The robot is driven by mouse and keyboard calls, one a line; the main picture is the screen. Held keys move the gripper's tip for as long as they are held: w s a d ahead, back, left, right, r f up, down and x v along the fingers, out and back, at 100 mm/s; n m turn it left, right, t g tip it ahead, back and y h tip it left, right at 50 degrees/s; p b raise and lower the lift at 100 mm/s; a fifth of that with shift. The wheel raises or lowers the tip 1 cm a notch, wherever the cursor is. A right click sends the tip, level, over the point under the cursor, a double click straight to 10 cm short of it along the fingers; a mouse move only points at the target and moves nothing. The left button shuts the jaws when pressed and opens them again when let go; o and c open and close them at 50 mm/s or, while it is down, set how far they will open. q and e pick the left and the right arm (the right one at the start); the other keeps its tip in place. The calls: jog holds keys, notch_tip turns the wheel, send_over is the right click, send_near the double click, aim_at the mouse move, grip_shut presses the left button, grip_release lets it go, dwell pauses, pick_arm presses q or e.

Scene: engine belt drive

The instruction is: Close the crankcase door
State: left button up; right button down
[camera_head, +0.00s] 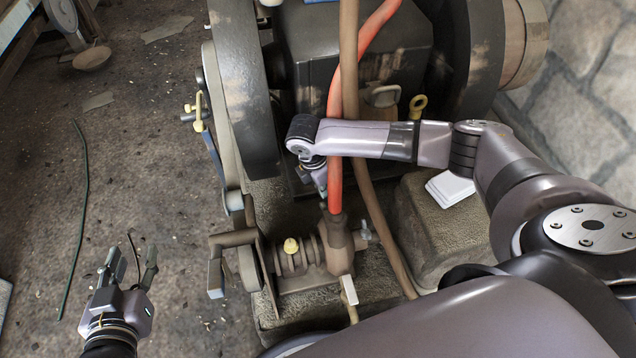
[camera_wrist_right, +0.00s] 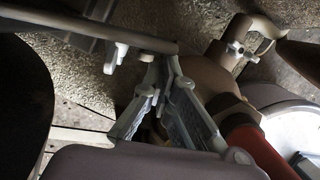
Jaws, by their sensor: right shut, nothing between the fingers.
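The dark engine housing (camera_head: 355,60) stands at the top centre of the head view, between two large wheels. I cannot make out for certain which part is the crankcase door or how far it stands open. My right gripper (camera_head: 322,186) points down in front of the housing, just left of the red hose (camera_head: 336,185), and is partly hidden by its own wrist. In the right wrist view its fingers (camera_wrist_right: 172,72) are closed together with nothing between them, near brown pipe fittings. My left gripper (camera_head: 131,255) is open and empty over the floor at the lower left.
A brown hose (camera_head: 378,200) runs down beside the red one. A pump-like fitting (camera_head: 300,258) with a yellow knob stands below my right gripper. A stone block (camera_head: 430,235) carries a white pad (camera_head: 450,188).

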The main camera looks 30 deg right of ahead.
pick_arm(q)
jog(key=s+a+f+g+y+p, duration=0.1)
jog(key=s+a+f+g+p, duration=0.1)
jog(key=s+f+g, duration=0.3)
jog(key=s+a+f+g+y+p, duration=0.1)
jog(key=s+a+f+g+p, duration=0.2)
jog(key=s, duration=0.5)
jog(key=shift+s+f+n+g+y+p, duration=0.35)
jog(key=shift+f+g+p, duration=0.5)
jog(key=shift+f, duration=0.8)
pick_arm(e)
jog(key=shift+d+n+t+y, duration=0.15)
jog(key=shift+d+n+t, duration=0.3)
jog(key=shift+d+n, duration=1.25)
jog(key=shift+d+n+t+y, duration=0.15)
jog(key=shift+d+n+t, duration=0.3)
jog(key=shift+d+n, duration=1.2)
jog(key=shift+a+n, duration=0.45)
jog(key=shift+a, duration=0.05)
pick_arm(q)
jog(key=shift+r, duration=0.1)
pick_arm(e)
jog(key=shift+s, duration=0.1)
